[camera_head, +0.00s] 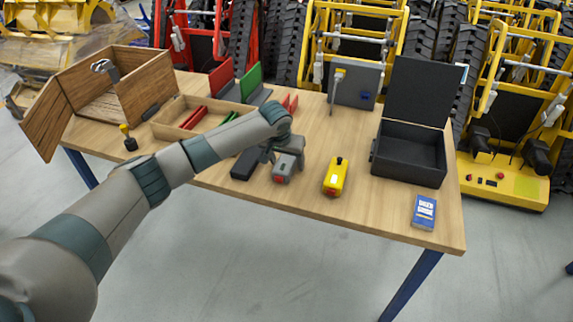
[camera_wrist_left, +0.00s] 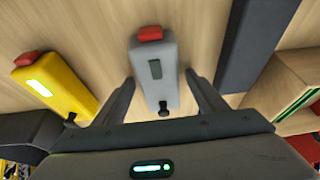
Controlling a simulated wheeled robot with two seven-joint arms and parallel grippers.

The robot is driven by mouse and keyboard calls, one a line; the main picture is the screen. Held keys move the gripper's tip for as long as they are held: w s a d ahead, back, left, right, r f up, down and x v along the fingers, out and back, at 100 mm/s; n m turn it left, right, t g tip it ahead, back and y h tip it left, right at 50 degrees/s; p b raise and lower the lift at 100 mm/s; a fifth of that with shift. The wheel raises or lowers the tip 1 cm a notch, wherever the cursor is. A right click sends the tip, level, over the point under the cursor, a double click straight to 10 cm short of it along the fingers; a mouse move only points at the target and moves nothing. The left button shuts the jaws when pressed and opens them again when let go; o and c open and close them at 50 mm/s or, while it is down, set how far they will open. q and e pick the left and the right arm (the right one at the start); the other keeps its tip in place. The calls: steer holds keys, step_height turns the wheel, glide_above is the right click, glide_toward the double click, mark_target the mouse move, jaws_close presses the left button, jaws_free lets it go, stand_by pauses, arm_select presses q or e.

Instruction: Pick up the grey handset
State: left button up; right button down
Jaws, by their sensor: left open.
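The grey handset (camera_head: 288,167) lies on the wooden table near its front edge, its red end toward the front. It also shows in the left wrist view (camera_wrist_left: 167,88), with its red end (camera_wrist_left: 150,34) at the top and a dark knob at the other end. My left gripper (camera_head: 279,154) is open, above the black-knobbed end of the handset. In the left wrist view its two fingers stand on either side of that end, and nothing is gripped. Whether the fingers touch the handset I cannot tell. My right gripper is not in view.
A yellow handset (camera_head: 335,177) lies to the right and a dark block (camera_head: 246,164) close to the left. An open black box (camera_head: 409,154) and a blue card box (camera_head: 424,212) stand further right. A wooden tray (camera_head: 167,131) and open wooden cabinet (camera_head: 146,88) are left.

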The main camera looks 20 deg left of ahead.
arm_select(q)
steer(key=c, duration=1.3)
steer(key=shift+r, duration=0.1)
